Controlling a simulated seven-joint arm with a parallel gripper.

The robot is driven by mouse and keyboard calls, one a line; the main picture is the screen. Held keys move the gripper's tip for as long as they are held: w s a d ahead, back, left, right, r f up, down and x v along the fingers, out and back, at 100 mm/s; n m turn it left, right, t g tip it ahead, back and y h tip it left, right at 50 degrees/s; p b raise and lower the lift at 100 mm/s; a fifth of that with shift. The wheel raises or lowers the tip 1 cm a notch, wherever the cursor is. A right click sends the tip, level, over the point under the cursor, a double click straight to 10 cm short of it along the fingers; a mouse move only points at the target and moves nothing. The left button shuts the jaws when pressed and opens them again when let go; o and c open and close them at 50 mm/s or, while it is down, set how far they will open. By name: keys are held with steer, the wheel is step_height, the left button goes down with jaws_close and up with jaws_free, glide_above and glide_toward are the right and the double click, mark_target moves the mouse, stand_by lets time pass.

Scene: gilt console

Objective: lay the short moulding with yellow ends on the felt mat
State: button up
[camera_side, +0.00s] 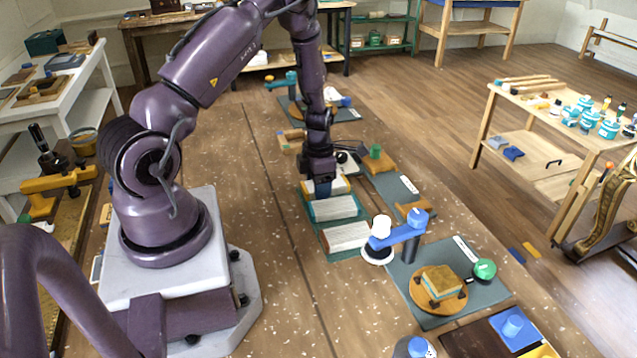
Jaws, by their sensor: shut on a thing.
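Dark grey-green mats lie to the right, one (393,184) behind and one (432,318) in front. I cannot tell which is the felt mat.
A blue-armed device with a white top (381,228) stands close to the right of the pads. A round wooden turntable (425,298) carries a yellow-topped block. A green cylinder (375,151) stands behind right, and a small wooden tray (290,141) behind left.

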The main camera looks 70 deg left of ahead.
steer(key=o, duration=0.9)
steer(key=shift+f, duration=0.15)
steer(key=shift+o, duration=0.2)
